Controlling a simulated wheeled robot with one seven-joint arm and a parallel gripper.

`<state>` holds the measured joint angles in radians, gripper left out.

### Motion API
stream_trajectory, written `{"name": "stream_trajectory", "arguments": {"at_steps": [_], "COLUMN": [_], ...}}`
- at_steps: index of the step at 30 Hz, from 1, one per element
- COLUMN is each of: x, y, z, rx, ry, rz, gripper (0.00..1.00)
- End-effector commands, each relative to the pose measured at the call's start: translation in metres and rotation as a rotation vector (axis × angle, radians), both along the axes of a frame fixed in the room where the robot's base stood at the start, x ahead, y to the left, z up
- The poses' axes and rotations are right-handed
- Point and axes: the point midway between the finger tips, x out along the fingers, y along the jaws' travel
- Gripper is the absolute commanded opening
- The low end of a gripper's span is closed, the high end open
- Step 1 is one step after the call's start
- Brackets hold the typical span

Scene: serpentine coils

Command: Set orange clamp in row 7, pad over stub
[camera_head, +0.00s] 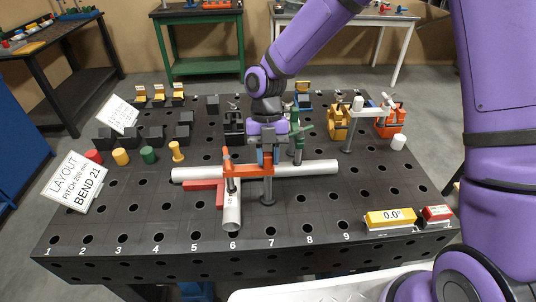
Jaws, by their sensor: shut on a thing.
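The orange clamp (248,170) is at the middle of the black perforated table. My purple gripper (267,153) is above its right end, shut on it. The clamp's dark post (268,188) stands upright in line with the number 7; I cannot tell how deep it sits in a hole. Its orange arm reaches left, and its spindle hangs over the pipe stub (231,216), which points toward the front edge near number 6. I cannot tell whether the pad touches the stub. A long grey pipe (310,169) runs crosswise behind the post.
A red angle piece (204,185) lies left of the stub. A green clamp (298,140) stands just behind the long pipe. Orange clamps (388,124) and a yellow one (340,120) are at right. A yellow 0.0° display (390,217) sits front right.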

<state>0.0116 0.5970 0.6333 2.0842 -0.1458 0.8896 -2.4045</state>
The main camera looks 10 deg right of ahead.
Motion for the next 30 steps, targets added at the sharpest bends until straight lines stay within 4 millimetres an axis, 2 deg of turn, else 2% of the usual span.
{"name": "stream_trajectory", "arguments": {"at_steps": [3, 4, 7, 8, 16, 20, 30], "x": [-0.002, -0.002, -0.002, -0.002, -0.001, 0.003, 0.026], "y": [0.000, 0.000, 0.000, 0.000, -0.001, 0.000, -0.002], "z": [-0.003, -0.003, -0.003, -0.003, -0.002, 0.006, 0.061], "rx": [0.000, 0.000, 0.000, 0.000, 0.000, 0.001, 0.000], "ry": [0.004, 0.004, 0.004, 0.004, 0.003, 0.001, 0.000], "rz": [0.002, 0.002, 0.001, 0.001, 0.001, 0.000, 0.000], "gripper": [0.00, 0.30, 0.53, 0.57, 0.57, 0.57, 0.57]}}
